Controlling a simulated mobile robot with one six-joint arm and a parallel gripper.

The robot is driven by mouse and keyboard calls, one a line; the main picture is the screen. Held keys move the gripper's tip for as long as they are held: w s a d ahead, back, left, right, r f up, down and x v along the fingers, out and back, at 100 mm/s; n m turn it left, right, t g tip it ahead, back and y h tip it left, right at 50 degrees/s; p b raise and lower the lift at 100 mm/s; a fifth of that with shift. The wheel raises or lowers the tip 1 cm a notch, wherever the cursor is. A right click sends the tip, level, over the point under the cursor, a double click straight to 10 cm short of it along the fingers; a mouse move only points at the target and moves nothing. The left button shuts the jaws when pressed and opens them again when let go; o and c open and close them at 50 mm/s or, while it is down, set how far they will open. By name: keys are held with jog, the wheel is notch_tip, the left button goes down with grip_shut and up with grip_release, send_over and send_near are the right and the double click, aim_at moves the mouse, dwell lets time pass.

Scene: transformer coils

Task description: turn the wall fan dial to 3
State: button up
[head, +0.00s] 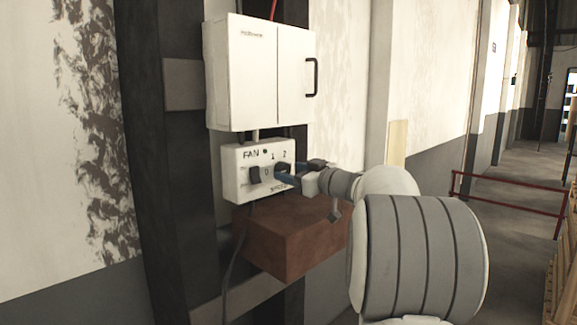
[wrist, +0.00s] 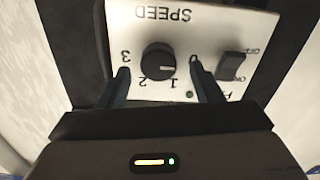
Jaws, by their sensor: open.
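The white fan control box (head: 236,184) is on the wall, marked FAN and SPEED. It shows upside down in the wrist view (wrist: 255,22). Its round black dial (wrist: 156,60) has a pale pointer line that points right in that view, roughly toward the 0. The numbers 1, 2 and 3 run around the dial, with 3 on the left. My gripper (wrist: 160,72) is open, one finger on each side of the dial, with gaps between. In the head view my gripper (head: 287,173) is in front of the panel and covers most of the dial.
A black rocker switch (wrist: 232,66) marked ON/OFF sits beside the dial; it also shows in the head view (head: 253,175). A white cabinet (head: 243,75) hangs above. A brown block (head: 285,245) juts out below the box.

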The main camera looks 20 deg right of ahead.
jog(key=shift+w+a, duration=0.2)
jog(key=shift+w, duration=0.4)
jog(key=shift+c, duration=0.5)
